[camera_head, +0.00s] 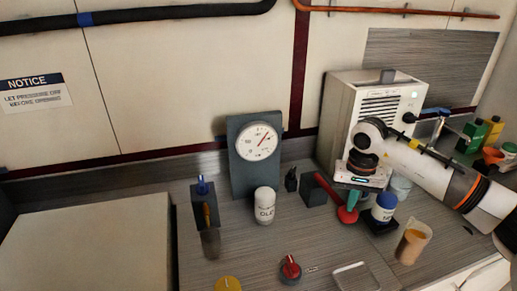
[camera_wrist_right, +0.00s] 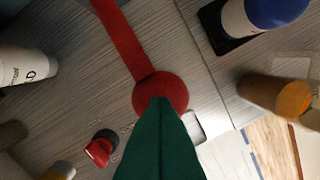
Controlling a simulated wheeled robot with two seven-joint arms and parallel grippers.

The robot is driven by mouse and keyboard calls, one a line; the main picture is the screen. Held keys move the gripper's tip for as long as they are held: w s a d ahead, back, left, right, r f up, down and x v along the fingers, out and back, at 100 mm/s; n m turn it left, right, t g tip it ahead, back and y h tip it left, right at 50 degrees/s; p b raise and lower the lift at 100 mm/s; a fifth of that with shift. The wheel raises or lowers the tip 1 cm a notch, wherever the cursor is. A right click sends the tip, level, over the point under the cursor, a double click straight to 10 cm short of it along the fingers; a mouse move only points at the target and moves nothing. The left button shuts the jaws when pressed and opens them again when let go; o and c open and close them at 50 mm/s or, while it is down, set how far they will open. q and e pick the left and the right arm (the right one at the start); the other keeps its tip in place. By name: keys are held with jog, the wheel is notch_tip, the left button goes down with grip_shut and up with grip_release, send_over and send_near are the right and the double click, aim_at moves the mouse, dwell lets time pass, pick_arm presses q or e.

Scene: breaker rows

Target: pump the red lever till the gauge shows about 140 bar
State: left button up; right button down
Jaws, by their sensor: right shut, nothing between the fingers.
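The red lever (camera_head: 325,187) slants from a dark block down to a round red knob (camera_head: 347,215). In the right wrist view the lever (camera_wrist_right: 123,38) also ends in its knob (camera_wrist_right: 160,88). The gauge (camera_head: 258,142) has a white dial on a grey upright panel; its red needle points to the upper right, and the numbers are too small to read. My right gripper (camera_head: 352,204) has green fingers, shut and empty, at the knob. In the right wrist view the shut fingertips (camera_wrist_right: 161,101) overlap the knob; I cannot tell if they touch it. My left gripper is out of view.
A white bottle (camera_head: 264,206) stands left of the lever. A blue-capped jar (camera_head: 384,207) and a beaker of orange liquid (camera_head: 412,243) stand right of it. A red rotary knob (camera_head: 290,269) and a yellow one (camera_head: 228,285) sit in front. A white cabinet (camera_head: 345,115) stands behind.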

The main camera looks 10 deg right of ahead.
jog(key=shift+f+b, duration=1.25)
jog(key=shift+f, duration=0.6)
jog(key=shift+w+r+p, duration=0.25)
jog(key=shift+r+p, duration=0.25)
jog(key=shift+r, duration=0.2)
jog(key=shift+r+p, duration=0.9)
jog(key=shift+r, duration=0.55)
jog(key=shift+r+p, duration=0.8)
jog(key=shift+r, duration=0.6)
jog(key=shift+r, duration=0.15)
notch_tip(320, 180, up, 5)
jog(key=p, duration=0.3)
